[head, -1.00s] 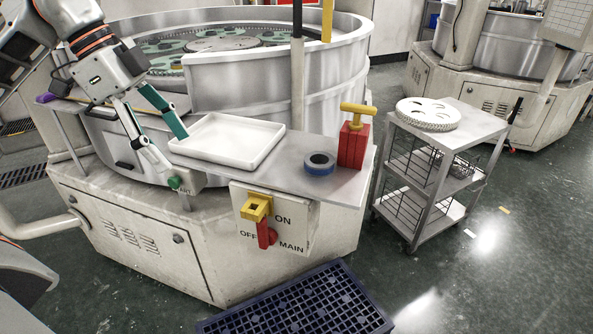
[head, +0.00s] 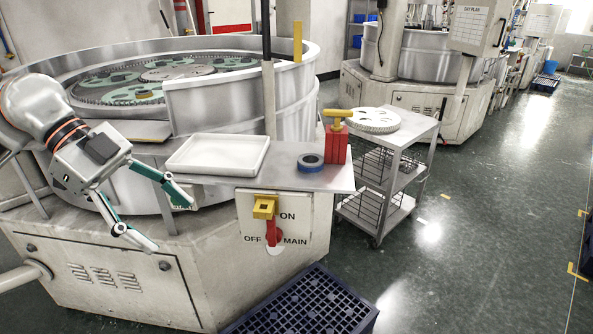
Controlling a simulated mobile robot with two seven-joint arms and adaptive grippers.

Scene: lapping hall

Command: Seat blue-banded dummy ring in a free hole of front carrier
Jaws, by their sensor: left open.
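The blue-banded dummy ring (head: 311,162) lies flat on the metal shelf, between the white tray and a red block. My left gripper (head: 172,222) is open and empty, in front of the machine, left of the tray and apart from the ring. Green carriers with holes lie inside the round lapping machine; the front carrier (head: 130,92) shows near the wall, partly hidden by the rim. Whether its holes are free is too small to tell. My right gripper is out of view.
The white tray (head: 219,154) looks empty on the shelf (head: 285,180). The red block with a yellow T-handle (head: 336,140) stands at the shelf's right end. A trolley (head: 395,160) carries a white perforated disc (head: 374,120). A blue crate (head: 300,305) sits on the floor below.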

